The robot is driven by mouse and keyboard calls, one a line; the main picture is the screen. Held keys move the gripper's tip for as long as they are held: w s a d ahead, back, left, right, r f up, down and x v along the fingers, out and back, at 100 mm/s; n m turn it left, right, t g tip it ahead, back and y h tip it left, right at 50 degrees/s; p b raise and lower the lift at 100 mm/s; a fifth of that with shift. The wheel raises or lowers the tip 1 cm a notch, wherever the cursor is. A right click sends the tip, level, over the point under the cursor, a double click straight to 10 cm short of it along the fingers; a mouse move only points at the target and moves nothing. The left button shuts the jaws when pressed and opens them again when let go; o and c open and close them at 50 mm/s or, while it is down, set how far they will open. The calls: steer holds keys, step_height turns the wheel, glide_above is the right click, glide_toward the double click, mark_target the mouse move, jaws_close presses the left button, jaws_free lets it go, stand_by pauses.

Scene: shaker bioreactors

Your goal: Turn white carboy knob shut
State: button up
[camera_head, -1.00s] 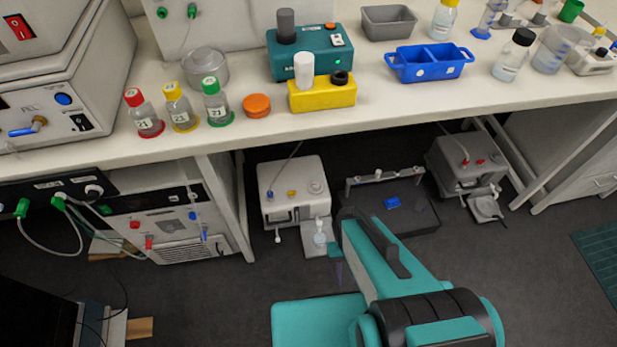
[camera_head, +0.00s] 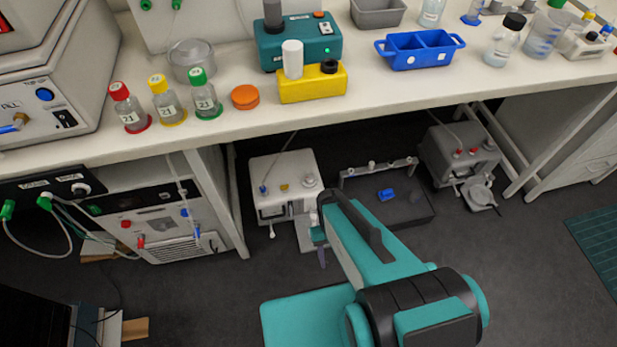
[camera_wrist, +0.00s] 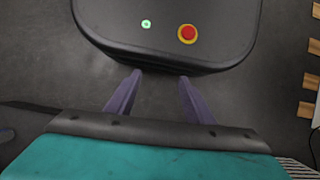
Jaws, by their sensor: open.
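A white boxy carboy (camera_head: 288,168) stands on the floor under the bench, left of centre in the head view. It has a round white cap, a small yellow part and a blue part with a thin tube on top. A small white tap-like part (camera_head: 272,231) sticks out low at its front; I cannot tell if it is the knob or how it is turned. My gripper (camera_wrist: 158,92) is open and empty in the wrist view. In the head view a purple finger (camera_head: 321,257) shows just in front of the carboy, apart from it. My arm hides part of the carboy's front right.
A black tray (camera_head: 415,209) with a blue item is right of the carboy. A similar grey container (camera_head: 470,170) stands farther right. A bench leg (camera_head: 222,205) and a floor unit are to the left.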

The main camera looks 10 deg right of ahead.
steer(key=w+f+n+t+b, duration=0.15)
steer(key=w+b, duration=0.45)
steer(key=w, duration=0.6)
step_height(320, 180, up, 11)
steer(key=n+t+b, duration=0.4)
steer(key=n+b, duration=0.3)
steer(key=b, duration=0.9)
glide_above(309, 177)
steer(key=shift+g, duration=0.25)
step_height(309, 177, down, 14)
steer(key=b, duration=0.4)
steer(key=shift+b, duration=0.4)
steer(key=shift+r, duration=0.1)
